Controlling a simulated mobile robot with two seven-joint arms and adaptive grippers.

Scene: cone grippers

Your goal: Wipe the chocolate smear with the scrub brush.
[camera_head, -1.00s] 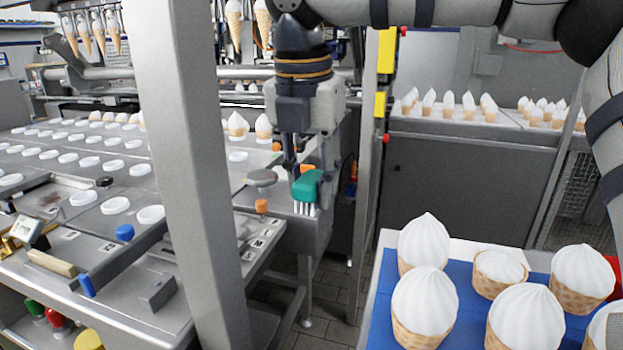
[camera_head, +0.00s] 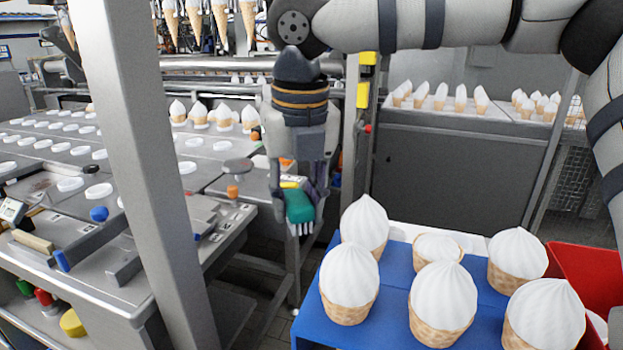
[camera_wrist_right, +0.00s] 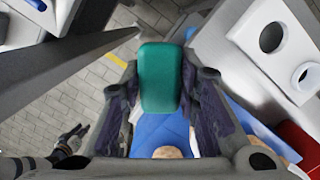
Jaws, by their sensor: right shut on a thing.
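The scrub brush (camera_head: 299,206) has a green body and white bristles pointing down. My right gripper (camera_head: 300,195) is shut on it and holds it in the air, left of the blue tray. In the right wrist view the green brush back (camera_wrist_right: 160,78) sits between the dark fingers of my right gripper (camera_wrist_right: 160,95). A faint brownish mark (camera_head: 36,189) shows on the grey machine top at far left; I cannot tell if it is the chocolate smear. A dark gripper, apparently my left one (camera_wrist_right: 72,138), shows small at lower left in the wrist view.
A blue tray (camera_head: 396,275) with several cream-topped cones stands at lower right, beside a red bin (camera_head: 590,275). A grey post (camera_head: 140,170) stands between the machine and the brush. A knob-topped stand (camera_head: 238,167) is left of the brush. Tiled floor lies below.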

